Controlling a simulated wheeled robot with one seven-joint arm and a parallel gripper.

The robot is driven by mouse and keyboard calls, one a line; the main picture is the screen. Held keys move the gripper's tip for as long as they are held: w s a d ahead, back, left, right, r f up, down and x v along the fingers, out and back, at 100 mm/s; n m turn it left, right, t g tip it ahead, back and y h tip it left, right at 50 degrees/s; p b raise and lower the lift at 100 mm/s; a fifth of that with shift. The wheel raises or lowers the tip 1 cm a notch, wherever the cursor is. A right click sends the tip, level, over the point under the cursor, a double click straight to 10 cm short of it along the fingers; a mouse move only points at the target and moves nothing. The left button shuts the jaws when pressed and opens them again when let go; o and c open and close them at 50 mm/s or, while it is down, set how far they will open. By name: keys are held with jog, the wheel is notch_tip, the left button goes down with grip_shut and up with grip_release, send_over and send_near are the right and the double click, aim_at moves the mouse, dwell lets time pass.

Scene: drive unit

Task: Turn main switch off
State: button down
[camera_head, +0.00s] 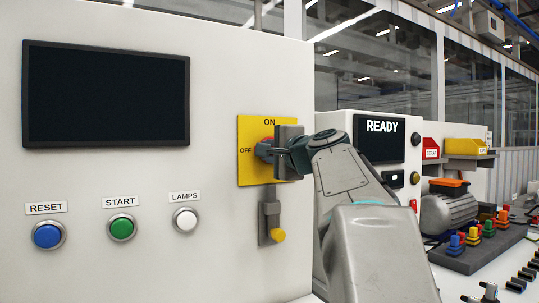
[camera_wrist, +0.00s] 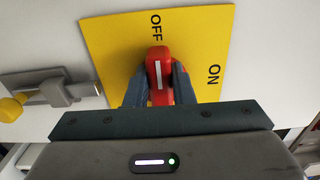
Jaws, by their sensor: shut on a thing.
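The main switch is a red handle (camera_wrist: 158,72) with a white stripe on a yellow plate (camera_wrist: 110,45). In the wrist view the stripe points up toward the word OFF, and ON stands off to the right. In the head view the red handle (camera_head: 263,150) shows in part beside OFF on the plate (camera_head: 250,170); the rest is hidden behind my gripper. My gripper (camera_head: 276,152) is at the plate from the right. In the wrist view its two fingers (camera_wrist: 158,88) are closed on both sides of the handle.
A grey latch with a yellow knob (camera_head: 278,235) sits below the plate. Blue RESET (camera_head: 48,236), green START (camera_head: 122,227) and white LAMPS (camera_head: 185,219) buttons and a dark screen (camera_head: 105,95) are to the left. A screen reading READY (camera_head: 380,138) stands right, behind my arm.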

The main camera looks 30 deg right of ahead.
jog(key=c, duration=1.2)
grip_release()
jog(key=shift+c, duration=0.2)
jog(key=s, duration=1.3)
jog(key=shift+s+a+b, duration=0.4)
